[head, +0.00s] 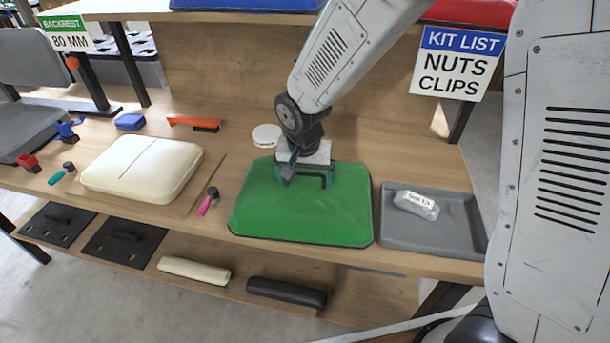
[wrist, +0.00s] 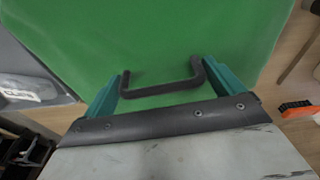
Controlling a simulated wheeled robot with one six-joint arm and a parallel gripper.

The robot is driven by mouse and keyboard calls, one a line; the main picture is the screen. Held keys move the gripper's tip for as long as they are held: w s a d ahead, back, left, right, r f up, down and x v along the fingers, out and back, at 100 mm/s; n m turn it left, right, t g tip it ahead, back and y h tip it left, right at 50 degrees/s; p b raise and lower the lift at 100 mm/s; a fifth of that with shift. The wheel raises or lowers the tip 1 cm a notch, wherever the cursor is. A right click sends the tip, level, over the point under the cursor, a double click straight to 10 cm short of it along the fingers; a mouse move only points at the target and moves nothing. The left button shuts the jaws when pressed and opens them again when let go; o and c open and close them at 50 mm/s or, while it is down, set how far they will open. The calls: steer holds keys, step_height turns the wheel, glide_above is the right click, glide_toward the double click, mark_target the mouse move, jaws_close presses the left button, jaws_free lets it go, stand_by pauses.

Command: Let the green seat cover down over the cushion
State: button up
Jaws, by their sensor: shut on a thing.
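The green seat cover (head: 270,210) is a wide, shallow green shape with a dark rim and a black handle (head: 326,181) on top. It is over the bench between the cream cushion (head: 143,168) and a grey tray; I cannot tell whether it touches the bench. The cushion lies uncovered on the bench to its left. My gripper (head: 307,180) is above the cover, its teal fingers shut on the handle. In the wrist view, my gripper (wrist: 165,80) has the black handle (wrist: 165,90) between its fingers, with the green cover (wrist: 170,35) filling the background.
The grey tray (head: 436,242) at right holds a clear bag (head: 416,205). A thin rod (head: 206,184) and a pink-handled tool (head: 208,202) lie between cushion and cover. A white round object (head: 266,136) and an orange brush (head: 193,123) are behind. A kit-list sign (head: 457,63) stands at right.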

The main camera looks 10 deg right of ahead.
mark_target(306, 193)
steer(key=shift+f, duration=0.1)
steer(key=o, duration=0.7)
steer(key=shift+o, duration=0.2)
step_height(306, 193, up, 8)
steer(key=s, duration=0.1)
steer(key=shift+a+f, duration=0.15)
steer(key=shift+s, duration=0.1)
steer(key=s+d+r+n, duration=0.1)
steer(key=s+d+r, duration=0.5)
steer(key=s, duration=0.6)
steer(key=s+d+r+n, duration=0.2)
steer(key=s+d+r, duration=0.4)
steer(key=s+d, duration=0.5)
steer(key=shift+s+r, duration=0.15)
steer(key=shift+s, duration=0.55)
